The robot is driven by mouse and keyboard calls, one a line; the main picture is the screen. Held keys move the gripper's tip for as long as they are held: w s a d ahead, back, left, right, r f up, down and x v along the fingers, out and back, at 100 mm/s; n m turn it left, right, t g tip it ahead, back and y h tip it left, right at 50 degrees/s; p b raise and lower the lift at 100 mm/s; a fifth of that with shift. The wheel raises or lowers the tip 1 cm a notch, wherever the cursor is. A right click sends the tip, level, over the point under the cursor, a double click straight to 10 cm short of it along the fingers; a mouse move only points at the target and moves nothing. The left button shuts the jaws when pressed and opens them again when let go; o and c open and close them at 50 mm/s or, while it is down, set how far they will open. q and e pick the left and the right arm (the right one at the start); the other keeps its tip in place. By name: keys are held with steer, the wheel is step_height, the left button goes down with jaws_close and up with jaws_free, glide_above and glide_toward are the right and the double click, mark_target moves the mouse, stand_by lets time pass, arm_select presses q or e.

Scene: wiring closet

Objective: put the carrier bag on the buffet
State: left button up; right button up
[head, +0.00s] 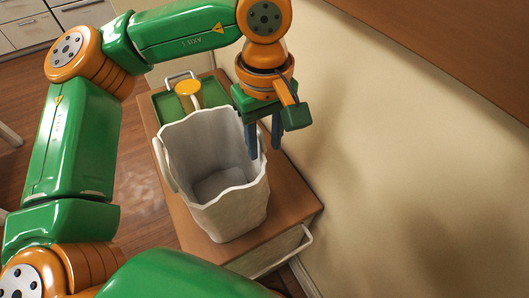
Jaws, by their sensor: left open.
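The carrier bag (235,212) is white, open-topped with a wavy rim, and looks empty. It stands upright on the brown top of a small cabinet (287,207), which may be the buffet. My left gripper (264,148) points down at the bag's right rim. Its two dark fingers are apart. One finger is at the rim's inner side and the other is to the right of the bag; whether either touches it I cannot tell. My right gripper is not in view.
A green tray (159,107) with a metal handle lies on the cabinet top behind the bag, with a yellow cup-like object (188,92) on it. A beige wall (400,170) stands close on the right. White drawers (28,30) are at the far left, across wooden floor.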

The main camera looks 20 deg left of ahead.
arm_select(q)
step_height(320, 180, up, 8)
steer(key=shift+f, duration=0.15)
steer(key=shift+f, duration=0.1)
stand_by(0.9)
